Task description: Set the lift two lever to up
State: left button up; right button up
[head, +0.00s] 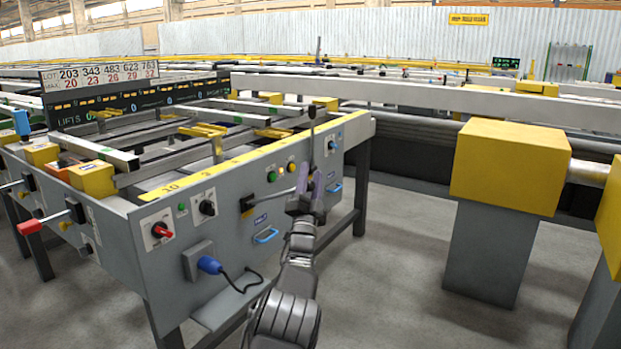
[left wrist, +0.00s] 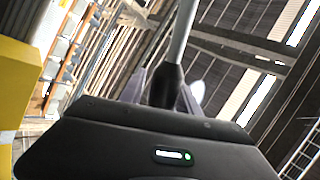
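The lift lever (head: 275,195) on the grey front panel has a black base and a metal rod. The rod points out to the right, nearly level, slightly raised. A small blue label sits under its base, too small to read. My left gripper (head: 309,188) is at the rod's outer end. In the left wrist view the lever's black grip (left wrist: 165,88) lies between my two fingers, which appear closed on it, and the grey rod (left wrist: 183,32) runs up from it. Another lever (head: 312,125) with a black knob stands upright behind my gripper; its base is hidden. My right gripper is out of view.
The panel also carries a red knob (head: 161,230), a black knob (head: 207,207), a green button (head: 272,176) and a blue plug (head: 209,265) with cable. A red-handled lever (head: 30,227) is at left. Yellow-topped posts (head: 510,165) stand right, with open floor between.

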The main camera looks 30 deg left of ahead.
aim_at(308, 191)
pick_arm(q)
jog(key=shift+o, duration=1)
jog(key=shift+s, duration=0.1)
jog(key=shift+s+f, duration=0.3)
jog(key=shift+f, duration=0.05)
jog(key=p+v, duration=0.1)
jog(key=v, duration=0.2)
jog(key=shift+s+d+f, duration=0.1)
jog(key=shift+s+d, duration=0.1)
jog(key=b+v, duration=0.2)
jog(key=v, duration=0.1)
jog(key=shift+s+f, duration=0.1)
